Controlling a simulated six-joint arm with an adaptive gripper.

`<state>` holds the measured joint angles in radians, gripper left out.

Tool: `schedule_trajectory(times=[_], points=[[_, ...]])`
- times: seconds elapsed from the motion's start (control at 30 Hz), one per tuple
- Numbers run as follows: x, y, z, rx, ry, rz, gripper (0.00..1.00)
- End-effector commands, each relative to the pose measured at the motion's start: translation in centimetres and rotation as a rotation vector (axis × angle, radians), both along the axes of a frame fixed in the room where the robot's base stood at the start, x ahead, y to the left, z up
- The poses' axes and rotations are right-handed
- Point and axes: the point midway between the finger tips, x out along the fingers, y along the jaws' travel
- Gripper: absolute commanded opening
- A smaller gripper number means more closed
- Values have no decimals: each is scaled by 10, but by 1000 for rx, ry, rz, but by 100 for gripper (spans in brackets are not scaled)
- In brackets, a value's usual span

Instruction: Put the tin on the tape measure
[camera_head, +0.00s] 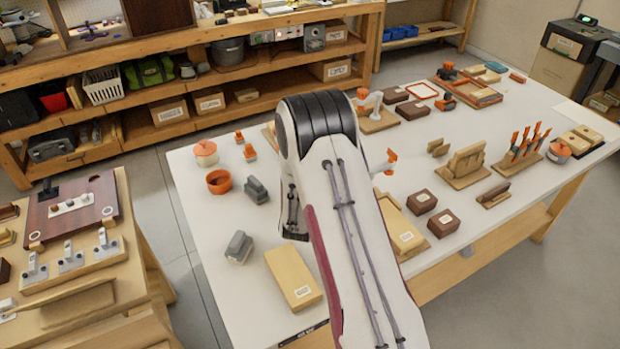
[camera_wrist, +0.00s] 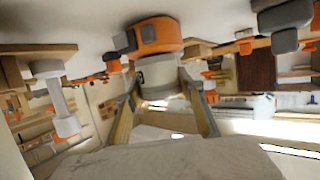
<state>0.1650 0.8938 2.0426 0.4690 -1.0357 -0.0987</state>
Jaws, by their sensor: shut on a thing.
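In the wrist view, my gripper (camera_wrist: 163,92) has its two fingers on either side of a pale grey, round tin (camera_wrist: 160,75) and is shut on it. An orange and grey rounded body (camera_wrist: 155,36), which looks like the tape measure, is directly past the tin, against the pale bench top. The tin and this body overlap in the picture; I cannot tell whether they touch. In the head view, my arm hides the tin, the tape measure and the fingertips.
The white bench (camera_head: 210,225) holds an orange bowl (camera_head: 220,181), a lidded pot (camera_head: 205,153), grey blocks (camera_head: 239,246) and a tan box (camera_head: 293,278) left of my arm. Dark brown boxes (camera_head: 443,222) and a wooden rack (camera_head: 466,163) stand to the right. The bench's front left is mostly clear.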

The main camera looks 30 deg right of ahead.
Motion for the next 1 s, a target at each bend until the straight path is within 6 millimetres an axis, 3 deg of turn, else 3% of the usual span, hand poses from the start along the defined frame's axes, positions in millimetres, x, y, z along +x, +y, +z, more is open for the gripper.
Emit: schedule_trajectory(times=[0.33, 0.37, 0.4, 1.0], points=[[0, 0, -3, 0, 0, 0, 11], [0, 0, -3, 0, 0, 0, 46], [0, 0, -3, 0, 0, 0, 55], [-3, 2, 1, 1, 1, 0, 55]])
